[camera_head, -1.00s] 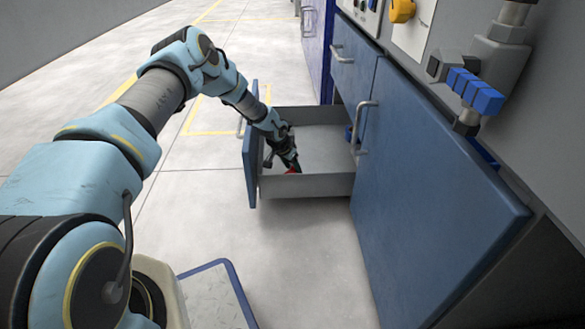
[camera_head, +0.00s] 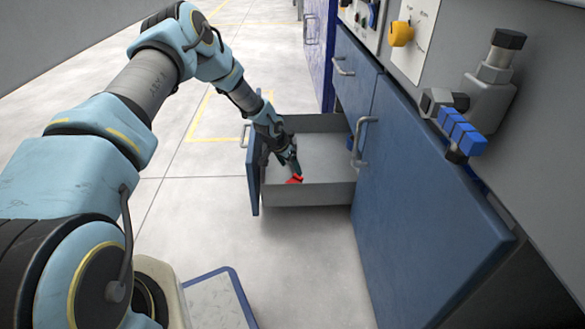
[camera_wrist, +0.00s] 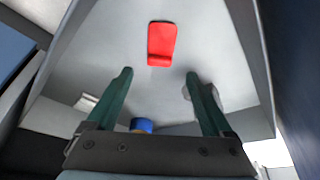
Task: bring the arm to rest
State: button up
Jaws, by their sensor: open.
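My gripper (camera_head: 292,167) hangs over the open drawer (camera_head: 310,194) of the blue cabinet in the head view. In the wrist view my gripper (camera_wrist: 159,74) has its two dark green fingers wide apart with nothing between them. A red piece (camera_wrist: 162,42) lies on the drawer floor beyond the fingertips. It also shows in the head view (camera_head: 294,180), just below the fingers and partly covered by them. The drawer's grey floor and walls surround the gripper in the wrist view.
The large blue cabinet door (camera_head: 420,190) stands right of the drawer. A valve with blue parts (camera_head: 462,130) projects from the wall at right. Open floor lies left of the drawer.

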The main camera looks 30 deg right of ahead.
jog(key=shift+a+r, duration=0.2)
jog(key=shift+r, duration=0.15)
